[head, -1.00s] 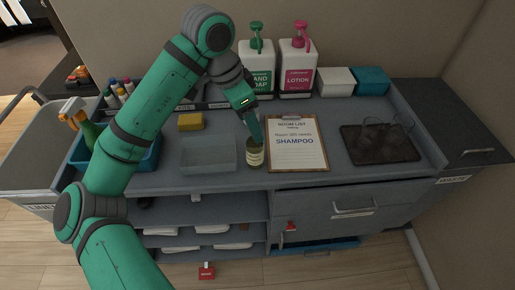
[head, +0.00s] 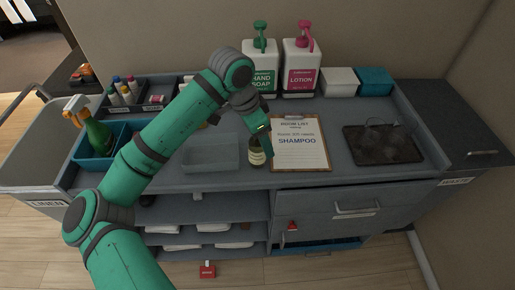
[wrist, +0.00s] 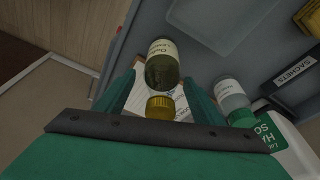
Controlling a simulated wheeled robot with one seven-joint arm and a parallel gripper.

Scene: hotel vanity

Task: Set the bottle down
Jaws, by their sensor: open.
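The bottle (head: 256,154) is small and dark with a pale label. It stands upright on the counter near the front edge, between the clear tray and the clipboard. In the wrist view its olive body (wrist: 162,70) and gold cap (wrist: 160,107) show between the fingers. My gripper (wrist: 160,98) is open, with a finger on either side of the bottle and gaps beside it. In the head view my gripper (head: 264,138) is over the bottle and partly hides its top.
A clear tray (head: 210,165) is left of the bottle. A clipboard (head: 300,163) reading SHAMPOO is close on the right. Hand soap (head: 262,80) and lotion (head: 301,80) pump bottles stand behind. A dark tray (head: 382,158) with glasses is farther right.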

